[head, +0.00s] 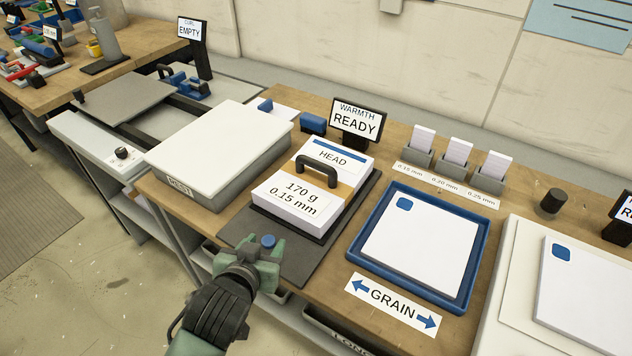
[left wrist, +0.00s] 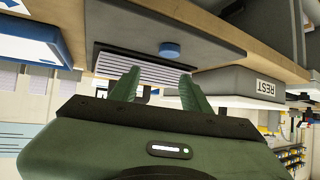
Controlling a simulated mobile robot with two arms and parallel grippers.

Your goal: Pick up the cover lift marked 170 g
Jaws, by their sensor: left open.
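The cover lift marked 170 g, 0.15 mm (head: 291,207) is a white stack with a brown band, a black arched handle (head: 318,171) and a HEAD label. It lies on a dark grey mat (head: 297,264) at the middle of the bench. Its layered edge (left wrist: 140,66) shows in the left wrist view beyond my fingers. My left gripper (head: 266,256) is at the mat's near-left edge, short of the lift and apart from it. Its two green fingers (left wrist: 157,90) are spread and hold nothing. My right gripper is not in view.
A blue round knob (head: 268,241) sits on the mat close to my left gripper. A READY sign (head: 357,121) stands behind the lift. A blue tray (head: 476,265) lies to its right, a white-topped REST block (head: 220,140) to its left.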

